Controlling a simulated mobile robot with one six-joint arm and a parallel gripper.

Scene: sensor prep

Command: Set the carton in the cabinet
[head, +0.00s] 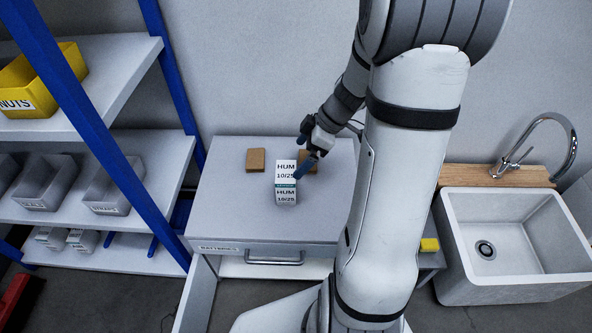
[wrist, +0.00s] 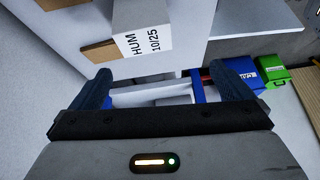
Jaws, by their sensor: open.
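The carton (head: 286,181) is a white box with a teal band, marked HUM 10/25. It stands on top of the grey cabinet (head: 225,210), near the middle. In the wrist view the carton (wrist: 148,35) is at the top, beyond the fingertips. My gripper (head: 306,163) is beside the carton's right upper edge in the head view; I cannot tell if a finger touches it. In the wrist view my gripper (wrist: 166,83) is open, with nothing held between the fingers. The cabinet has a BATTERIES drawer, and a pale open space shows below it.
Two brown blocks, one at left (head: 256,160) and one at right (head: 307,161), lie behind the carton. A blue-framed shelf (head: 128,75) with bins stands left. A sink (head: 515,281) and a yellow item (head: 430,245) are right. A green box (wrist: 272,76) shows in the wrist view.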

